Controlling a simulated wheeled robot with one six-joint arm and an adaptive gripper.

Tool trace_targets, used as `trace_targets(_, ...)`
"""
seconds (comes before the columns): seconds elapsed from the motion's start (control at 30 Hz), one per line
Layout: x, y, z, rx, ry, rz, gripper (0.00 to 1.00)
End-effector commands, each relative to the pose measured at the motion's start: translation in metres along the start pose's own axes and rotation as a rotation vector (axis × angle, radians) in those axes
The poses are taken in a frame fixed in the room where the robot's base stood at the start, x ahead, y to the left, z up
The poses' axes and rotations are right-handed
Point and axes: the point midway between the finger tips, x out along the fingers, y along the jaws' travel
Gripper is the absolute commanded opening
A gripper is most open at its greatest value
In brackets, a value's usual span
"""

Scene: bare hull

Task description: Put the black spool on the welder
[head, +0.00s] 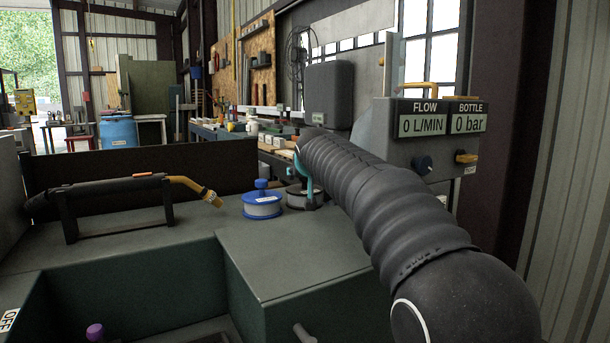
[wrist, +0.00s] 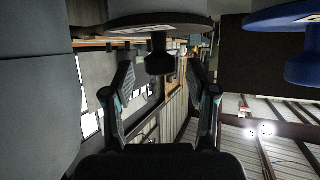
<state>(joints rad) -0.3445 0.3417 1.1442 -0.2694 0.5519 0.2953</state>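The black spool (head: 296,197) stands on the grey-green top, partly hidden behind my arm. In the wrist view the black spool (wrist: 190,27) is at the top, its dark knob (wrist: 160,58) pointing into the space between my fingers. My gripper (head: 304,172) is right at the spool; in the wrist view my gripper (wrist: 162,60) is open, with visible gaps between both fingertips and the knob. The grey-green housing (head: 300,255), with an open recess at the lower left, may be the welder; no label in view names it.
A blue spool (head: 262,206) stands just left of the black one. A torch on a black stand (head: 110,200) is further left. A gauge box (head: 425,150) reading FLOW and BOTTLE stands at right. A purple knob (head: 96,332) shows in the recess. The front housing top is clear.

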Motion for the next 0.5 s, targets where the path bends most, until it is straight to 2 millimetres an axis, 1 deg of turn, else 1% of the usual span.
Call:
trace_targets(0.3, 0.0, 0.0, 0.002, 0.0, -0.004, 0.0, 0.61)
trace_targets(0.37, -0.004, 0.0, 0.001, 0.0, -0.003, 0.0, 0.61)
trace_targets(0.47, -0.015, 0.0, 0.001, -0.001, -0.002, 0.0, 0.61)
trace_targets(0.5, -0.021, 0.0, 0.0, -0.001, -0.001, 0.0, 0.61)
